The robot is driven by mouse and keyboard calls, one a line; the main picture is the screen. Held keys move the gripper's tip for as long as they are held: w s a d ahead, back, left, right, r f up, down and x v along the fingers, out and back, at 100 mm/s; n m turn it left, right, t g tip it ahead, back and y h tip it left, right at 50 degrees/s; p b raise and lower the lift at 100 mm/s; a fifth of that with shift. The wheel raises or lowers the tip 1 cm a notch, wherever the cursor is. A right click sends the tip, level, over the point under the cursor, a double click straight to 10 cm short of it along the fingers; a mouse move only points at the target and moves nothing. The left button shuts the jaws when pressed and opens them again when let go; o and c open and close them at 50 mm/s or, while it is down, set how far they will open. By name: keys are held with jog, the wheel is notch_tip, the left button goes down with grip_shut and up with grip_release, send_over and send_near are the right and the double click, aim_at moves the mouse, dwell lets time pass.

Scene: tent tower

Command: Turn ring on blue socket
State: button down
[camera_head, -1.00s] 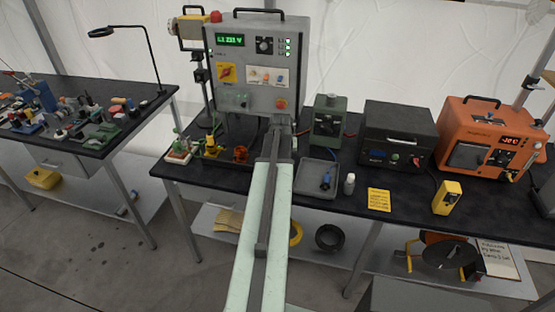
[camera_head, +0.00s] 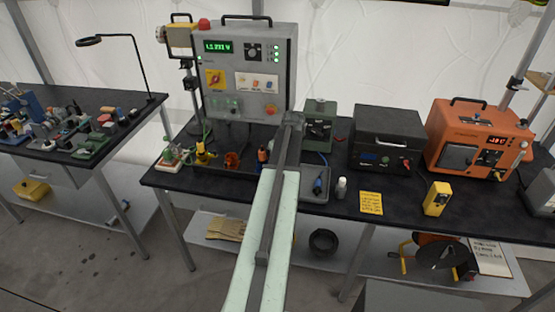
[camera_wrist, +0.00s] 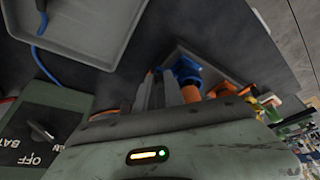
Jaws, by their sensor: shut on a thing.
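In the wrist view my gripper (camera_wrist: 160,80) shows as two grey fingers close together, shut on a narrow piece with orange at its tip, mostly hidden between them. A blue socket-like part (camera_wrist: 187,70) stands just to the right of the fingertips. An orange part (camera_wrist: 190,93) shows at its lower end beside the right finger. I cannot tell whether the fingers or the held piece touch the blue part. A small orange and dark piece (camera_head: 263,153) shows just left of the arm's end.
The grey panel box (camera_head: 246,70) rises behind. A grey tray (camera_head: 312,194) with a blue-cabled item (camera_head: 318,186) lies right of my arm.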

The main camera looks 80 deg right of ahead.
dwell(0.4)
jog(key=c, duration=1.4)
grip_release()
jog(key=shift+c, duration=0.2)
jog(key=p+v, duration=0.7)
jog(key=shift+r, duration=0.35)
jog(key=shift+a, duration=0.1)
